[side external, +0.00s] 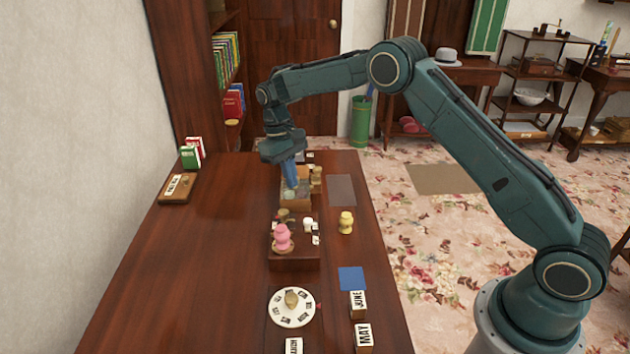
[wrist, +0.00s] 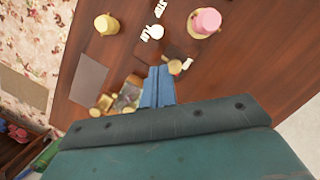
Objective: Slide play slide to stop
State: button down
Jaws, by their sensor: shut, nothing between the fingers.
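I cannot read a PLAY or STOP label, so I cannot tell for sure which part is the play slide. A dark wooden box (side external: 285,263) on the table carries a white knob (side external: 308,225) beside small white labels (side external: 316,238). In the wrist view the white knob (wrist: 153,32) and labels (wrist: 160,8) lie ahead of my fingers. My gripper (side external: 291,186) points down over a small open wooden box (side external: 300,203) behind the dark one. Its blue fingers (wrist: 159,72) are together and empty. Whether they touch anything is unclear.
A white dial plate (side external: 280,312), a blue square (side external: 351,279) and month blocks (side external: 358,304) lie nearer. A labelled board (side external: 178,187) sits at left; the table between is clear.

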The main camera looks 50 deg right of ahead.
jog(key=shift+x, duration=4.7)
jog(key=shift+s+a, duration=0.1)
jog(key=shift+s+a, duration=0.9)
jog(key=shift+s, duration=0.05)
jog(key=shift+r, duration=0.15)
jog(key=v, duration=0.9)
jog(key=shift+r, duration=0.4)
jog(key=shift+w, duration=0.15)
